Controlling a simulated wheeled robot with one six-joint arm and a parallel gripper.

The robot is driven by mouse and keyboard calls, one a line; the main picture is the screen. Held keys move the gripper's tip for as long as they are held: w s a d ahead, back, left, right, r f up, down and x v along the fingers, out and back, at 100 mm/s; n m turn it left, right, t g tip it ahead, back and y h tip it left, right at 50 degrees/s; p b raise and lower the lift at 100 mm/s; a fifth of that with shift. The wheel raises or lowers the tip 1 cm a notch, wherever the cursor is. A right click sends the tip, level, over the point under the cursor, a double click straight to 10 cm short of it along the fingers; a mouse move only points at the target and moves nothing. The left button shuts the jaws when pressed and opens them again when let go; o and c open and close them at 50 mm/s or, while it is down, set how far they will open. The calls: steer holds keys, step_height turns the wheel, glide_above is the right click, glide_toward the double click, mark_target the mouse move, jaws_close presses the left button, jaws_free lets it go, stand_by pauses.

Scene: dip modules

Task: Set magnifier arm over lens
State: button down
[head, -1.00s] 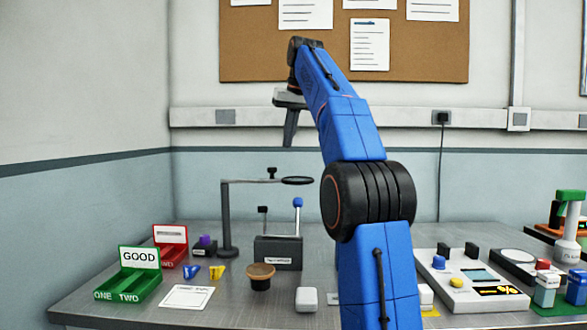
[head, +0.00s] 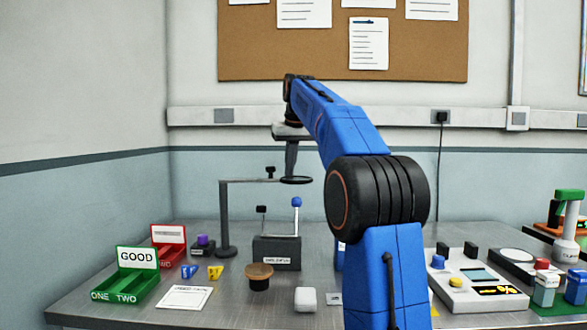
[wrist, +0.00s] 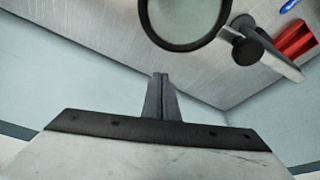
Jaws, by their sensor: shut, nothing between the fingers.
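The magnifier stand has a dark grey post, a horizontal arm (head: 245,181) with a black knob (head: 270,172), and a round black-rimmed lens (head: 296,180) at its right end. My gripper (head: 291,174) points down close to the lens in the head view; whether it touches cannot be told. In the wrist view the fingers (wrist: 160,78) are together and empty, just beside the lens ring (wrist: 186,47). A dark grey box (head: 277,253) with a label and a blue-topped lever (head: 297,203) stands below the lens.
A green GOOD tray (head: 135,275) and a red tray (head: 169,245) stand at the left. A brown-topped round pot (head: 259,276) and a white block (head: 306,299) are in front of the box. A white panel (head: 470,283) with buttons is at the right.

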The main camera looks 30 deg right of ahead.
steer(key=shift+s+a+r, duration=0.15)
steer(key=shift+s+a, duration=0.05)
steer(key=shift+s, duration=0.75)
steer(key=shift+s+a+r, duration=0.1)
steer(key=shift+s+a, duration=0.05)
steer(key=shift+s, duration=0.75)
steer(key=shift+s, duration=0.15)
